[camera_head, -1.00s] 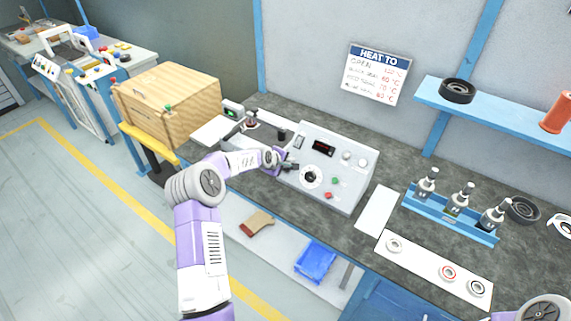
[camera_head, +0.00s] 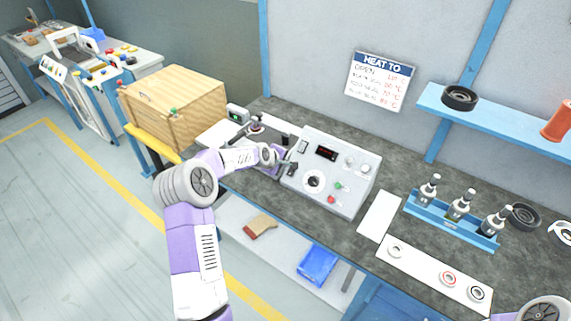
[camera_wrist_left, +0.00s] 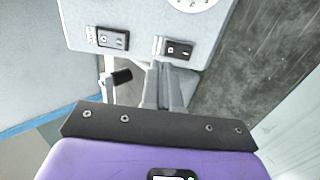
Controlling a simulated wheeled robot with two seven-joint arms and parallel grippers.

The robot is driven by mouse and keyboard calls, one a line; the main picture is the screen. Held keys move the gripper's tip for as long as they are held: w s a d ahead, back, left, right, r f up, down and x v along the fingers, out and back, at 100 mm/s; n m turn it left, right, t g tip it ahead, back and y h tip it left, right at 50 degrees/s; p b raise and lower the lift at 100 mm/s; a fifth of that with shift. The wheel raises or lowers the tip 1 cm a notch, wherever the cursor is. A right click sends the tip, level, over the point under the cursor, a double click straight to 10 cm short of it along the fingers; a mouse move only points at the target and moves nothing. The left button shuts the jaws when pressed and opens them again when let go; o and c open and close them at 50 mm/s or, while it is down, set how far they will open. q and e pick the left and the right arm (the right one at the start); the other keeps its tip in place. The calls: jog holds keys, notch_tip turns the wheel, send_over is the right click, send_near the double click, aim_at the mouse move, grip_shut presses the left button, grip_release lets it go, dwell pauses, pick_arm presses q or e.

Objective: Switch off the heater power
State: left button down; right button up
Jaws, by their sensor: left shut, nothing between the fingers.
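The grey heater console (camera_head: 347,176) stands on the bench, with a lit red display (camera_head: 326,153), a dial, knobs and red and green buttons. My left gripper (camera_head: 288,169) is shut and empty at the console's left side. In the left wrist view, my gripper's fingertips (camera_wrist_left: 165,68) are close to a black rocker switch (camera_wrist_left: 179,49); I cannot tell whether they touch it. A second black rocker switch (camera_wrist_left: 113,38) sits to the left on the same panel and shows in the head view (camera_head: 303,147). My right gripper is out of view.
A wooden box (camera_head: 175,103) stands left of the console. A small device with a green screen (camera_head: 237,114) is behind my left forearm. A blue rack (camera_head: 450,222) with several bottle-like parts and a white mat (camera_head: 425,270) with rings lie to the right.

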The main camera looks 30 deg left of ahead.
pick_arm(q)
jog(key=v, duration=0.8)
jog(key=shift+w+r, duration=0.3)
jog(key=shift+r, duration=0.2)
